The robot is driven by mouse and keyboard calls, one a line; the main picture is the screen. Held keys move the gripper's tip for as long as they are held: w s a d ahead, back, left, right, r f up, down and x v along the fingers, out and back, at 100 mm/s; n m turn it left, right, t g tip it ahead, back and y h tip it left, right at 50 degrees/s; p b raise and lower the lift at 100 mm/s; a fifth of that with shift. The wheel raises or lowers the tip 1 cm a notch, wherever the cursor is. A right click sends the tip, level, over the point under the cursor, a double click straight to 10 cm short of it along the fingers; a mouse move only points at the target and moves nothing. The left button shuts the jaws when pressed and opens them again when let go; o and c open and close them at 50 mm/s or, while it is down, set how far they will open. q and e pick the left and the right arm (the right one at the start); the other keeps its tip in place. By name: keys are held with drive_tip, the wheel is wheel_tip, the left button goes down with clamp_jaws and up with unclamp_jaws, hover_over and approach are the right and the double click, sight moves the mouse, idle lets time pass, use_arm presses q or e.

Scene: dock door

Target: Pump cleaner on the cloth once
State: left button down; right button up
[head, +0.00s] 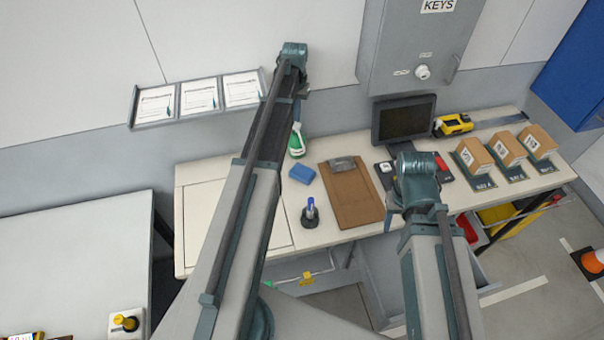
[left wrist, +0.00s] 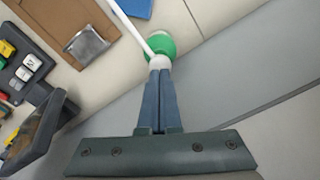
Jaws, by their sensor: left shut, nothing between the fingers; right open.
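The cleaner bottle (head: 297,147) is green with a white pump top and stands near the wall edge of the bench. In the left wrist view its green body (left wrist: 168,46) shows below a white pump head and a long white spout that points towards the blue cloth (left wrist: 138,7). The folded blue cloth (head: 302,174) lies on the bench just in front of the bottle. My left gripper (head: 297,116) is shut and empty, with its fingertips right over the pump head; I cannot tell if they touch. My right gripper (head: 390,208) is open and empty, over the bench right of the clipboard.
A brown clipboard (head: 352,195) lies right of the cloth, and a pen holder (head: 310,214) stands in front of it. A dark monitor (head: 404,120), a yellow tool (head: 453,125) and several boxes (head: 506,149) occupy the right side. The bench's left end is clear.

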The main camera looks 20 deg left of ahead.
sight(296, 124)
use_arm(q)
drive_tip(key=shift+f, duration=0.15)
drive_tip(key=shift+f+b, duration=1.4)
drive_tip(key=shift+b, duration=0.15)
drive_tip(key=shift+r, duration=0.15)
drive_tip(key=shift+r+p, duration=0.1)
drive_tip(key=shift+p, duration=0.2)
drive_tip(key=shift+r+p, duration=1.25)
drive_tip(key=shift+r, duration=0.05)
wheel_tip(296, 124, up, 6)
drive_tip(key=p, duration=0.6)
